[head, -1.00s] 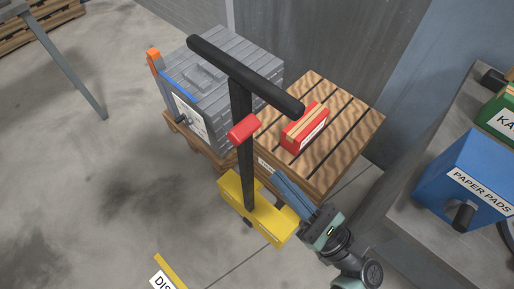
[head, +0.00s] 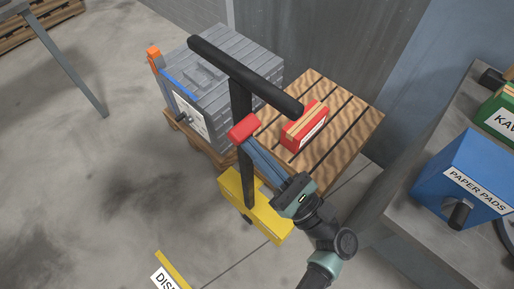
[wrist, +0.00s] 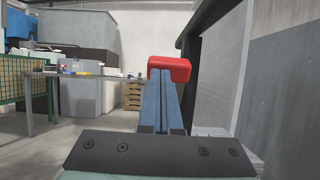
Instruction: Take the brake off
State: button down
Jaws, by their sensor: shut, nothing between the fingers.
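A pallet truck with a yellow body (head: 262,215) and a black T-shaped handle (head: 243,77) stands in the middle of the head view. A red brake lever (head: 243,127) sticks out from the handle's post. It also shows in the wrist view as a red block (wrist: 169,69) straight ahead. My gripper (head: 250,147) is shut and empty, with its blue fingers pointing up at the lever. In the wrist view the fingertips (wrist: 166,76) overlap the lever's lower part; I cannot tell whether they touch it.
A grey stack (head: 230,75) sits on a pallet behind the handle. A red box (head: 304,127) lies on a wooden slatted crate (head: 345,125). A grey table (head: 420,205) at right holds a blue bin (head: 470,183).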

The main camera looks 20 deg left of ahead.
aim_at(243, 132)
jog(key=r+p, duration=0.1)
jog(key=p, duration=0.1)
jog(key=a+r+h+p, duration=0.1)
jog(key=p, duration=0.2)
jog(key=a+r+h+p, duration=0.1)
jog(key=p, duration=0.2)
jog(key=shift+w+r+g, duration=0.1)
jog(key=shift+w+g, duration=0.3)
jog(key=p, duration=0.2)
jog(key=a+h+p, duration=0.1)
jog(key=shift+w+r+h+p, duration=0.2)
jog(key=shift+r+h+p, duration=0.1)
jog(key=shift+r+p, duration=0.1)
jog(key=p, duration=0.1)
jog(key=a+h+p, duration=0.1)
jog(key=a+g+h+p, duration=0.1)
jog(key=p, duration=0.1)
jog(key=shift+w+a+r, duration=0.1)
jog(key=shift+w+r, duration=0.15)
jog(key=shift+w, duration=0.1)
jog(key=w+a+f+h+p, duration=0.1)
jog(key=w+a+p, duration=0.1)
jog(key=a+p, duration=0.3)
jog(key=shift+w+a+g, duration=0.3)
jog(key=shift+a, duration=0.85)
jog(key=shift+f, duration=0.15)
